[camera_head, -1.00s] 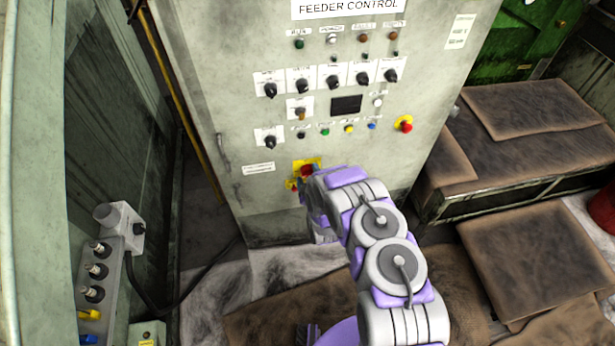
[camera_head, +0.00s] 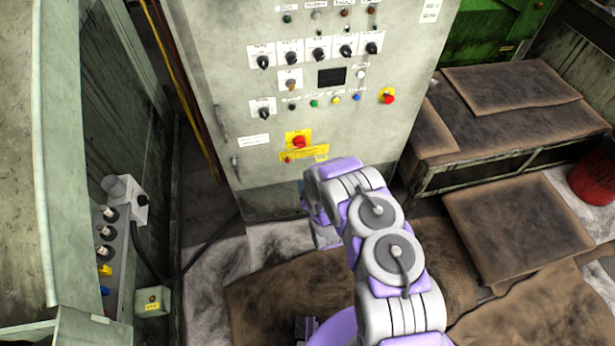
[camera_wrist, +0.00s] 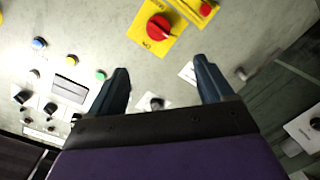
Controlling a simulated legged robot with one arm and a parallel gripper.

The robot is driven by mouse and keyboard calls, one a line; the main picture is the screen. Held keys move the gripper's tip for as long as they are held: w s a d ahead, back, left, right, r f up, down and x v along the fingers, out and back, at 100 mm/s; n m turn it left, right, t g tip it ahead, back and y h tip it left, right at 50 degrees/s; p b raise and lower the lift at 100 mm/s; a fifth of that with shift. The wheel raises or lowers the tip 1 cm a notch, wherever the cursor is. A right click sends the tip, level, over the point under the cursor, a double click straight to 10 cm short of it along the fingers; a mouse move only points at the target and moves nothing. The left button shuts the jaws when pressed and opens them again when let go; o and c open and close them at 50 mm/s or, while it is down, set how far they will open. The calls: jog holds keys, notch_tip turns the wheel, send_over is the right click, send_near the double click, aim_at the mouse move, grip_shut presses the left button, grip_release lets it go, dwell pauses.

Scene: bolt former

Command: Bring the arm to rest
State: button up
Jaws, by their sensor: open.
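My gripper (camera_wrist: 162,85) is open and empty in the wrist view, its two dark fingers apart in front of the grey control cabinet. A red rotary switch on a yellow plate (camera_wrist: 158,27) lies beyond the fingertips, and I see no contact with it. In the head view my arm (camera_head: 375,235), purple and grey, is folded in front of the lower part of the cabinet (camera_head: 270,195). The red switch (camera_head: 299,142) shows above and left of the arm. The gripper fingers are hidden behind the arm in the head view.
A bench with brown mats (camera_head: 510,105) and a red bin (camera_head: 593,180) are at the right. Brown mats cover the floor (camera_head: 260,295).

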jog(key=shift+s+f, duration=0.1)
dwell(0.3)
jog(key=w+d+r+m+g+h, duration=0.1)
jog(key=d+r+m+g+h, duration=0.15)
jog(key=d+r, duration=0.4)
jog(key=w+d+r+m+g+h, duration=0.2)
jog(key=d+r+m+g, duration=0.15)
jog(key=r, duration=0.65)
jog(key=s+d+r+m+g, duration=0.2)
jog(key=s+d+r+g, duration=0.25)
jog(key=s+r, duration=0.65)
jog(key=s+r+m+g, duration=0.1)
jog(key=s+r, duration=0.3)
jog(key=s, duration=0.8)
jog(key=s+d+r+m+g, duration=0.1)
jog(key=s+r+g, duration=0.3)
jog(key=s, duration=0.9)
jog(key=s+d+r+m+g, duration=0.1)
jog(key=s+r, duration=0.3)
jog(key=s, duration=0.8)
jog(key=shift+s+r+m+g, duration=0.2)
jog(key=shift+s+m+g, duration=0.05)
jog(key=shift+m+g, duration=0.5)
